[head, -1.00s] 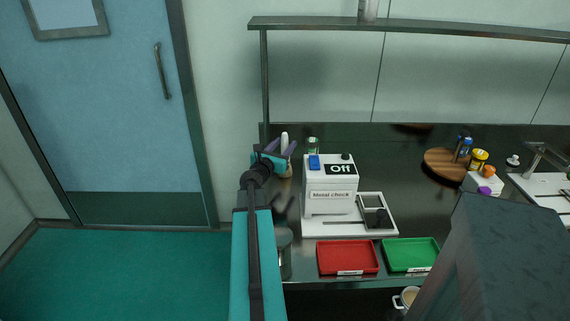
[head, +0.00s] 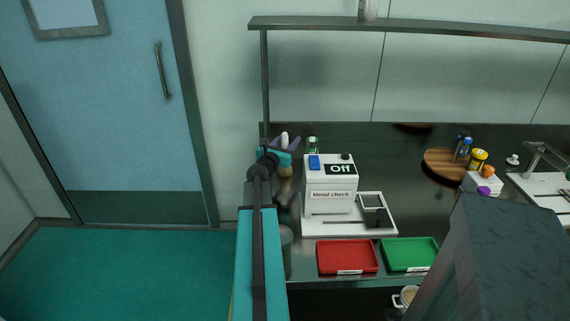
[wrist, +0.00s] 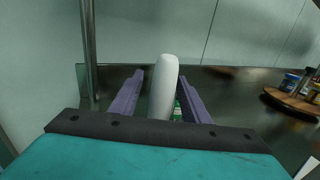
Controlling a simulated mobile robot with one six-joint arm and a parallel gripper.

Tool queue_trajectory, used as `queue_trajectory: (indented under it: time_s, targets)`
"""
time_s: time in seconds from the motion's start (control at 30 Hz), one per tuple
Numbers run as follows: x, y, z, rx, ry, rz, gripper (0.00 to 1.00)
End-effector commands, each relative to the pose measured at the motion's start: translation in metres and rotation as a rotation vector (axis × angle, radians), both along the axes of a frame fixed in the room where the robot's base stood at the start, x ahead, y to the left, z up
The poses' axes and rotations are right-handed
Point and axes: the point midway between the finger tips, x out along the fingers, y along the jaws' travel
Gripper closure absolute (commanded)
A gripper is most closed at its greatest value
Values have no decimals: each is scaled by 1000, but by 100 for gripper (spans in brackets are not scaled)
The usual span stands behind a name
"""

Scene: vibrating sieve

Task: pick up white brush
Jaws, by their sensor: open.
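The white brush (head: 284,137) stands upright at the left end of the dark counter, behind my gripper (head: 286,143) in the head view. In the wrist view its rounded white handle (wrist: 163,90) rises between the two purple fingers of my gripper (wrist: 160,76). The fingers are open, one on each side of the handle, with a gap visible at least on the right. The lower part of the brush is hidden by the gripper body in the wrist view and mostly by my arm in the head view.
A green-capped jar (head: 313,144) stands just right of the brush. The white metal check machine (head: 331,197) is nearer, to the right. Red (head: 347,257) and green (head: 410,254) trays lie at the counter front. A shelf post (head: 265,90) rises on the left.

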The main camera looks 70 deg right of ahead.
Motion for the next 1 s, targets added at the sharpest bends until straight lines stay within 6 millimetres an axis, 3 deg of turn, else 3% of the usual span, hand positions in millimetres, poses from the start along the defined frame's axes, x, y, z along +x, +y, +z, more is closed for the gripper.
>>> queue_trajectory:
  time_s: [0.07, 0.3, 0.33, 0.77, 1.0]
  targets:
    - [0, 0, 0, 0, 0, 0, 58]
    - [0, 0, 0, 0, 0, 0, 98]
    - [0, 0, 0, 0, 0, 0, 100]
    - [0, 0, 3, 0, 0, -1, 100]
    - [-1, 0, 17, -1, 0, -1, 100]
